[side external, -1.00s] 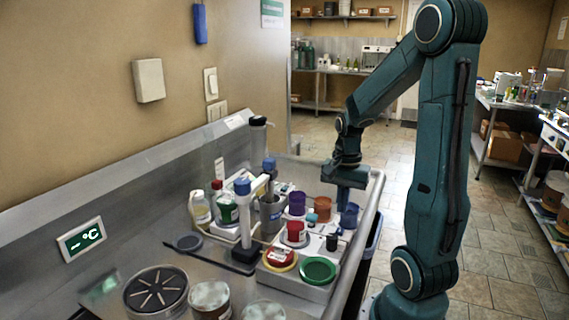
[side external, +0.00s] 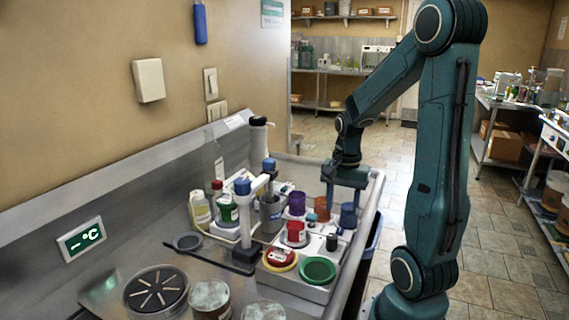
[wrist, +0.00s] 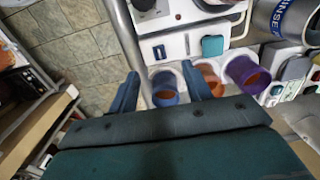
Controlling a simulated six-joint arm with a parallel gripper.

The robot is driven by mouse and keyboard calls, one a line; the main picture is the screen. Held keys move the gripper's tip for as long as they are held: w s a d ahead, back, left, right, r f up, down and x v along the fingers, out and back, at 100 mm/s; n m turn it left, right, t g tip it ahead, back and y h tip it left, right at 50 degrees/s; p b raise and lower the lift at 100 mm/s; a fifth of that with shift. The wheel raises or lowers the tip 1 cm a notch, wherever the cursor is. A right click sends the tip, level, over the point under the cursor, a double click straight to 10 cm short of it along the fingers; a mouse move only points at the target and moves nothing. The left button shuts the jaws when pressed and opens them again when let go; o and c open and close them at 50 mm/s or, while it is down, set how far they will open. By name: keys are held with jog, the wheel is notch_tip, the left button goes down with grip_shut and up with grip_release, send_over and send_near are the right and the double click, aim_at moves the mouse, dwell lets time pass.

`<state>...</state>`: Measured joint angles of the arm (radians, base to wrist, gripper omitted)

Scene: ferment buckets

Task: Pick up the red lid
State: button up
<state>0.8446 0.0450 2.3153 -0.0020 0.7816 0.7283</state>
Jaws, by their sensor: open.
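In the side view, a red lid (side external: 281,256) with a white label sits on a yellow ring, on the grey tray at the front. A green lid (side external: 318,270) is beside it on the right. My gripper (side external: 344,204) is open and empty, pointing down near the blue cup (side external: 348,216) and the orange cup (side external: 321,208), well behind the red lid. In the wrist view, my open fingers (wrist: 160,84) flank the blue cup (wrist: 165,84); whether they touch it I cannot tell. I cannot make out the red lid in the wrist view.
A purple cup (side external: 297,203) and a red container (side external: 295,232) stand between my gripper and the red lid. A white stand with a blue cap (side external: 242,187) rises to the left. The steel bench edge (side external: 366,225) is to the right.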

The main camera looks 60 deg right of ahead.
jog(key=w+a+r+y, duration=0.1)
jog(key=w+a, duration=0.1)
jog(key=w+a+r+y, duration=0.1)
jog(key=w+a+r, duration=0.1)
jog(key=w, duration=0.1)
jog(key=w+a+r+t, duration=0.1)
jog(key=w+a+r, duration=0.1)
jog(key=shift+w+a+y, duration=0.15)
jog(key=shift+a+y, duration=0.1)
jog(key=shift+y, duration=0.15)
jog(key=w+a+r+g+y, duration=0.1)
jog(key=a+r, duration=0.4)
jog(key=shift+w+a+r+y, duration=0.2)
jog(key=shift+y, duration=0.1)
jog(key=shift+a+f, duration=0.1)
send_over(280, 245)
jog(key=d, duration=0.3)
jog(key=shift+s+a+f, duration=0.1)
jog(key=shift+a+f, duration=0.05)
jog(key=shift+f, duration=1.8)
jog(key=shift+a+f, duration=0.1)
jog(key=shift+f, duration=1.85)
jog(key=shift+x, duration=2.6)
